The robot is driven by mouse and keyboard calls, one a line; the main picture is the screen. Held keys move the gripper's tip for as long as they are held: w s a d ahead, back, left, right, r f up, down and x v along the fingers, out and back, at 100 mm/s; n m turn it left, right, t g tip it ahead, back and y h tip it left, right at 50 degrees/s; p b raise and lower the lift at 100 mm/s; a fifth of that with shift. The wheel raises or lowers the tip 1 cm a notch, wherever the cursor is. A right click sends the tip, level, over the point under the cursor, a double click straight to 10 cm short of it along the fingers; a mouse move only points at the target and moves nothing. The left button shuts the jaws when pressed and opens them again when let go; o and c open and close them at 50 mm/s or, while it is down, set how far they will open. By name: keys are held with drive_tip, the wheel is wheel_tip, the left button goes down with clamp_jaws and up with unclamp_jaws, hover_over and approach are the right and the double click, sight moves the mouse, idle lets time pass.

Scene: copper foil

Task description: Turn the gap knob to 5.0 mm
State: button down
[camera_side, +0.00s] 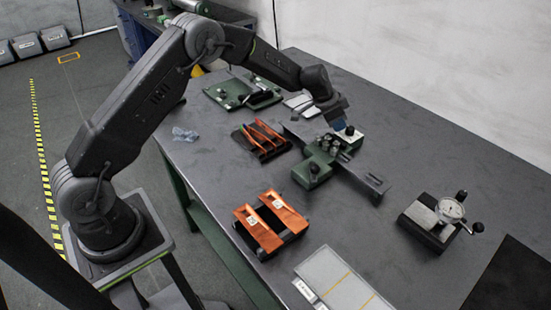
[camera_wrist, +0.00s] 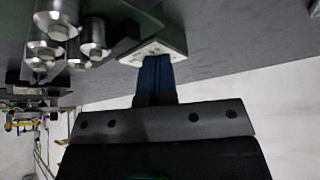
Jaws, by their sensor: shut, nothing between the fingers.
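The green roller device (camera_side: 322,158) stands on the bench, with several metal rollers that also show at the upper left of the wrist view (camera_wrist: 60,22). It has a black knob (camera_side: 314,168) on its near block and another black knob (camera_side: 349,130) at its far end. I cannot tell which is the gap knob, and no scale reading is legible. My gripper (camera_side: 340,118) is shut and empty, with its blue fingers close to the far knob. In the wrist view the fingertips (camera_wrist: 153,62) appear at a pale plate (camera_wrist: 150,48) on a green block; contact is unclear.
Copper strips lie on a near rack (camera_side: 270,222) and on a dark tray (camera_side: 262,138). A dial gauge (camera_side: 448,210) stands at the right, and a pale labelled panel (camera_side: 340,282) lies at the front. Bare bench lies between the roller device and the gauge.

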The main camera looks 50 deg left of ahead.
drive_tip(key=shift+s+d+f, duration=0.15)
drive_tip(key=shift+d, duration=0.1)
drive_tip(key=shift+s+d, duration=0.3)
drive_tip(key=shift+d, duration=0.05)
drive_tip(key=shift+s+d, duration=0.15)
drive_tip(key=shift+d, duration=0.3)
drive_tip(key=shift+s, duration=0.3)
drive_tip(key=shift+a+r, duration=0.2)
drive_tip(key=shift+r, duration=2.9)
